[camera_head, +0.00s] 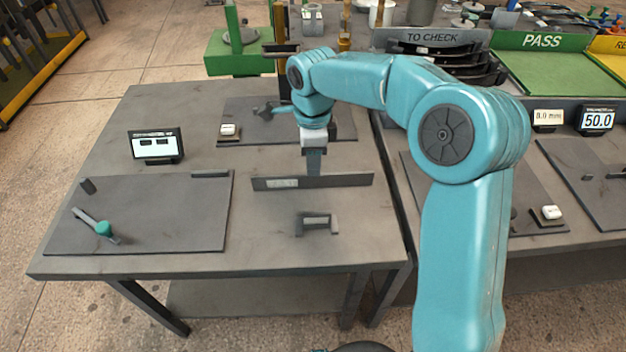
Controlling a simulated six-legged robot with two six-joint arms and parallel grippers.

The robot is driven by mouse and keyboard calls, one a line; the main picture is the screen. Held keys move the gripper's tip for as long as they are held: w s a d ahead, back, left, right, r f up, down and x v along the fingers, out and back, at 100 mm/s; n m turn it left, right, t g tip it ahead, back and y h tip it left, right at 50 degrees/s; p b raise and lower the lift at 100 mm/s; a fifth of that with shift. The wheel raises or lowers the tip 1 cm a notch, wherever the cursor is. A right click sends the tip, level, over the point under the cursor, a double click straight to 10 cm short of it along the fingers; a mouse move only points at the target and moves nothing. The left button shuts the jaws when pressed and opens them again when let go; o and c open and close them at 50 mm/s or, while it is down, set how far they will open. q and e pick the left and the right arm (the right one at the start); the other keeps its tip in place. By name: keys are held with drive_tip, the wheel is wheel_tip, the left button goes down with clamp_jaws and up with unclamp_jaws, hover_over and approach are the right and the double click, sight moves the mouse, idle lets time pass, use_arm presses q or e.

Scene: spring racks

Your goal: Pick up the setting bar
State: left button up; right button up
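My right gripper (314,162) points straight down over the left table, its fingers seen edge-on, so I cannot tell whether they are open or shut. A long, low dark strip with a pale label (345,181) is at its fingertips, and the fingers' lower ends meet or pass behind its upper edge. Contact is unclear. A small dark holder with a pale grey piece across it (317,221) sits nearer on the bare tabletop. I cannot tell for certain which of these is the setting bar. My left gripper is not in view.
The left table (160,262) bears a dark mat (165,205) with a teal-knobbed lever (103,229), a small display (156,145) and a rear mat (255,128).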

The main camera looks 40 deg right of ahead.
wheel_tip(320, 180, down, 5)
drive_tip(key=shift+d+r, duration=0.1)
clamp_jaws()
drive_tip(key=shift+w, duration=0.1)
drive_tip(key=shift+r, duration=0.1)
